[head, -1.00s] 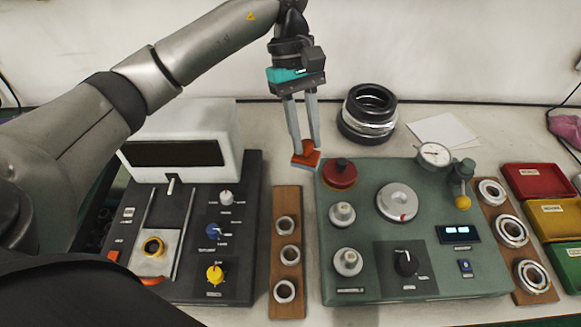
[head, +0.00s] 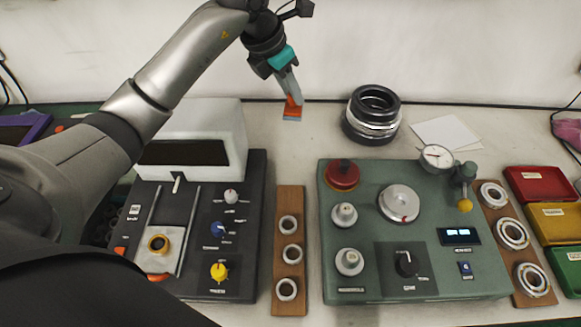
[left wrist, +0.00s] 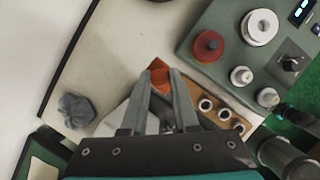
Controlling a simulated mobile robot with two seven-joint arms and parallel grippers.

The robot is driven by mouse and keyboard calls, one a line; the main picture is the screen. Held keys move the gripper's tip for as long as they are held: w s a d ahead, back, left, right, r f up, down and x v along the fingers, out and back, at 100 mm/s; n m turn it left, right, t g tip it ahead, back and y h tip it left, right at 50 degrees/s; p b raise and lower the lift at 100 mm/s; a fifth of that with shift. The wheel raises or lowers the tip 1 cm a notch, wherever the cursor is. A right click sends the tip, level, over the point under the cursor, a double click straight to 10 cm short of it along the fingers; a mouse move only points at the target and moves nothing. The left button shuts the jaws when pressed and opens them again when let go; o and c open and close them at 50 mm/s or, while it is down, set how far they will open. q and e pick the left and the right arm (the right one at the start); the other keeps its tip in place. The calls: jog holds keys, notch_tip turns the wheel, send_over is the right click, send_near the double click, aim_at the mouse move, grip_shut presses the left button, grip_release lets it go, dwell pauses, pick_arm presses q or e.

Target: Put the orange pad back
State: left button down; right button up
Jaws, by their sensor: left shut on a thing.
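The orange pad (head: 292,108) is a small block with a blue-grey lower edge. My left gripper (head: 291,96) is shut on it and holds it over the back of the bench, behind the wooden ring strip and near the wall. In the left wrist view the pad (left wrist: 160,76) sits between the fingertips of my left gripper (left wrist: 158,72). Part of the pad is hidden by the fingers. My right gripper is in neither view now.
A green test panel (head: 450,275) stands right of centre and a dark machine with a white hood (head: 215,110) stands left. Between them lies a wooden strip with rings (head: 290,192). Black rings (head: 372,113) are stacked behind. A grey crumpled cloth (left wrist: 75,110) lies on the bench.

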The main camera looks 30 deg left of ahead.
pick_arm(q)
jog(key=shift+w+a+n, duration=0.15)
jog(key=shift+a+n, duration=0.1)
jog(key=shift+n, duration=0.15)
jog(key=shift+a+f+y, duration=0.1)
jog(key=shift+f+y, duration=0.1)
jog(key=shift+y, duration=0.1)
notch_tip(320, 180, down, 20)
jog(key=b, duration=0.2)
jog(key=shift+r+b, duration=0.2)
jog(key=shift+b, duration=0.15)
jog(key=c, duration=1.1)
grip_release()
jog(key=shift+f, duration=0.15)
jog(key=shift+c, duration=0.2)
jog(key=o, duration=0.5)
jog(key=shift+c, duration=0.2)
